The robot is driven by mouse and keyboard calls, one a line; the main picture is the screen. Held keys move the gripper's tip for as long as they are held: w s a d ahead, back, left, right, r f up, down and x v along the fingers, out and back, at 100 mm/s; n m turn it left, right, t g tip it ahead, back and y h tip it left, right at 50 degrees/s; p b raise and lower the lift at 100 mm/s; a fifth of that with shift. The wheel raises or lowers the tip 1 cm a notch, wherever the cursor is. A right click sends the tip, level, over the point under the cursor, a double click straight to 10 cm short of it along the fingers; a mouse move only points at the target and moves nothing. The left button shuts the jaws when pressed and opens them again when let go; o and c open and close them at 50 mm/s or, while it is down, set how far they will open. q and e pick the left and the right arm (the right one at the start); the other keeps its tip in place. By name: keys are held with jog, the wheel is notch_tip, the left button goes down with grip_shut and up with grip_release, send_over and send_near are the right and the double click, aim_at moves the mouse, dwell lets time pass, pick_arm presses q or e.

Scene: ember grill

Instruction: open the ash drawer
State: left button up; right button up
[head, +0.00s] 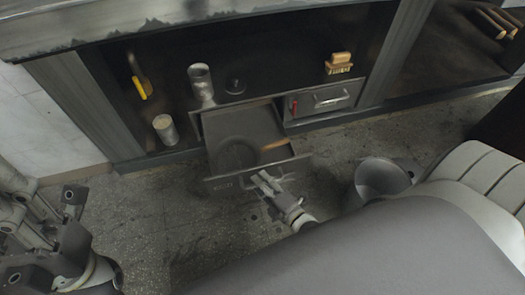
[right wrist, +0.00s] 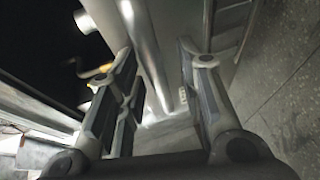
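The ash drawer (head: 222,127) stands pulled out of the dark cabinet, with its inside showing in the head view. My right gripper (head: 266,183) is at the drawer's front panel, near its handle. In the right wrist view a silver bar (right wrist: 143,45), seemingly the handle, runs between the two spread fingers (right wrist: 160,98). The bar lies nearer the left finger, and a gap shows on its right; I cannot tell whether it touches. My left gripper (head: 45,237) is at the lower left, away from the drawer, its fingers apart and empty.
A metal cup (head: 201,80), a can (head: 165,129) and a yellow-handled tool (head: 141,85) are on the left. A grey bucket (head: 381,178) stands on the floor at right.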

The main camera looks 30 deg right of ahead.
jog(key=shift+s, duration=0.1)
jog(key=v, duration=1.1)
jog(key=shift+s, duration=0.35)
jog(key=shift+d, duration=0.15)
